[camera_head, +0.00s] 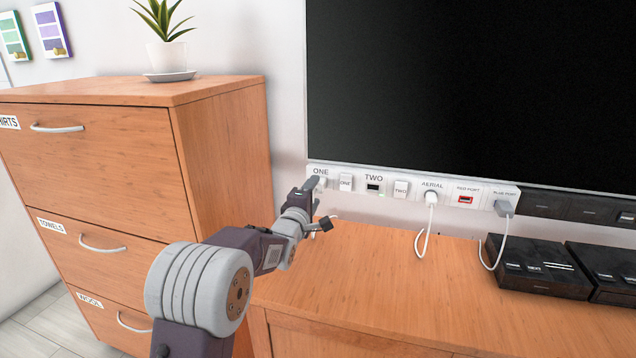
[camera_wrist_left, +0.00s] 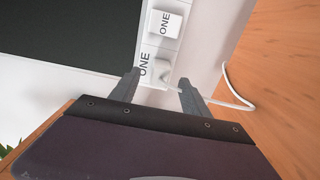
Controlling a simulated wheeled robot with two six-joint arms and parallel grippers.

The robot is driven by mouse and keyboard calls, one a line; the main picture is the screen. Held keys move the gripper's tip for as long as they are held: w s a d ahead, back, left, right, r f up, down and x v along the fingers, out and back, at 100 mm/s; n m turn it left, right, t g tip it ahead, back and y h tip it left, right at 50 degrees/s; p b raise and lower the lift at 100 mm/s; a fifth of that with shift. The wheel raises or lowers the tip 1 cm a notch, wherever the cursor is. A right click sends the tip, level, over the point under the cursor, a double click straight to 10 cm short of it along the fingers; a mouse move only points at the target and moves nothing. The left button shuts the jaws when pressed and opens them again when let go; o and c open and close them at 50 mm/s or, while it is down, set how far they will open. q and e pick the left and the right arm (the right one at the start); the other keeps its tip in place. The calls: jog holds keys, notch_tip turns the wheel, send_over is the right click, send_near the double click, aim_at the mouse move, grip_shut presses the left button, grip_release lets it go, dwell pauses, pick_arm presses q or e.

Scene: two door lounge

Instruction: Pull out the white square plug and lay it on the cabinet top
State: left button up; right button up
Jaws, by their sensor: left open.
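The white square plug (camera_wrist_left: 165,73) sits in the socket marked ONE on the white wall strip. In the head view the plug (camera_head: 322,184) is partly hidden by my left gripper (camera_head: 319,203). A white cable (camera_wrist_left: 237,98) runs from it and curls over the wood. My left gripper is open, and in the left wrist view its fingertips (camera_wrist_left: 159,79) stand on either side of the plug. I cannot tell if they touch it. The cabinet top (camera_head: 345,277) is light wood below the strip. My right gripper is not in view.
The strip also carries switches, a white plug (camera_head: 431,198) at AERIAL and a grey plug (camera_head: 504,207) at the blue port, both cabled. Black boxes (camera_head: 540,268) stand at the right. A tall drawer unit (camera_head: 220,150) stands left. The cabinet top's middle is clear.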

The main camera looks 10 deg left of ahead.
aim_at(316, 188)
pick_arm(q)
jog(key=w+p, duration=0.1)
jog(key=w, duration=0.2)
jog(key=shift+w+r, duration=0.1)
jog(key=shift+w, duration=0.05)
jog(key=shift+w+d+p, duration=0.1)
jog(key=shift+w+p, duration=0.3)
jog(key=shift+w, duration=0.1)
dwell(0.5)
grip_shut()
dwell(1.2)
